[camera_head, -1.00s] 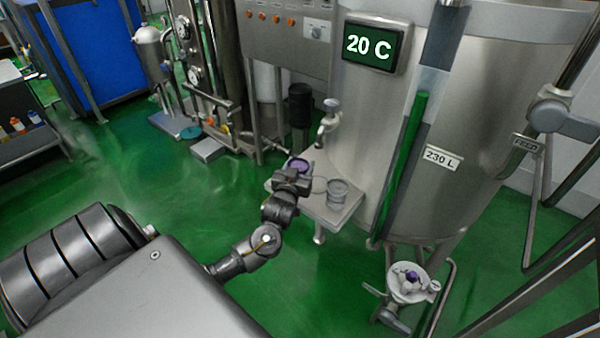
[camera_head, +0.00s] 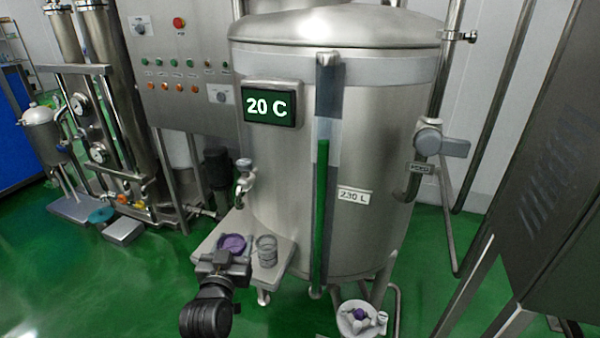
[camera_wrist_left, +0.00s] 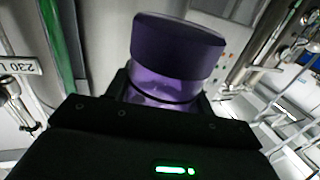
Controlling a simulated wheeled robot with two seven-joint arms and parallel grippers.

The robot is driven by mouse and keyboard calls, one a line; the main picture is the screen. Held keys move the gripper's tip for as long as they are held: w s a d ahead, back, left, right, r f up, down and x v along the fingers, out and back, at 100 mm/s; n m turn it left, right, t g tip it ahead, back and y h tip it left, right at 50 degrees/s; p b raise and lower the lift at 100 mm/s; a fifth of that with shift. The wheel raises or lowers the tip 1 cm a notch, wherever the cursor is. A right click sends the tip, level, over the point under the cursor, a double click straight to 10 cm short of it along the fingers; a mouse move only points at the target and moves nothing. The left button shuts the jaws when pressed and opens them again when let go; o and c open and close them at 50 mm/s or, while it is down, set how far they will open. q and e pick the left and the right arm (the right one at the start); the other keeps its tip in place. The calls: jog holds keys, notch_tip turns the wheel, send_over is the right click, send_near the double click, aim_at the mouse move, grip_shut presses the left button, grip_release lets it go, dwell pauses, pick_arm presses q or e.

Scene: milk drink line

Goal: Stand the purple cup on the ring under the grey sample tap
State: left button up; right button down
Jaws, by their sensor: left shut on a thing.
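My left gripper (camera_head: 228,258) is shut on the purple cup (camera_head: 231,243), which shows over the left part of a small steel shelf. In the left wrist view the cup (camera_wrist_left: 170,75) sits between the fingers, with a darker purple band at one end. The grey sample tap (camera_head: 243,178) juts from the tank above the shelf, and the cup appears below it and slightly left in the picture. I cannot tell whether the cup touches the shelf. The ring cannot be made out; the cup and gripper may hide it. My right gripper is not in view.
A grey cup-like container (camera_head: 266,250) stands on the shelf (camera_head: 272,274), close right of the purple cup. The large steel tank (camera_head: 380,130) rises behind.

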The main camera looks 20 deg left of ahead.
pick_arm(q)
jog(key=d+r+m+t+h, duration=0.1)
jog(key=d+r+m+h, duration=0.2)
jog(key=d, duration=0.8)
jog(key=shift+s+d+h, duration=0.25)
jog(key=shift+s+h, duration=0.15)
jog(key=shift+h, duration=0.7)
jog(key=shift+r, duration=0.1)
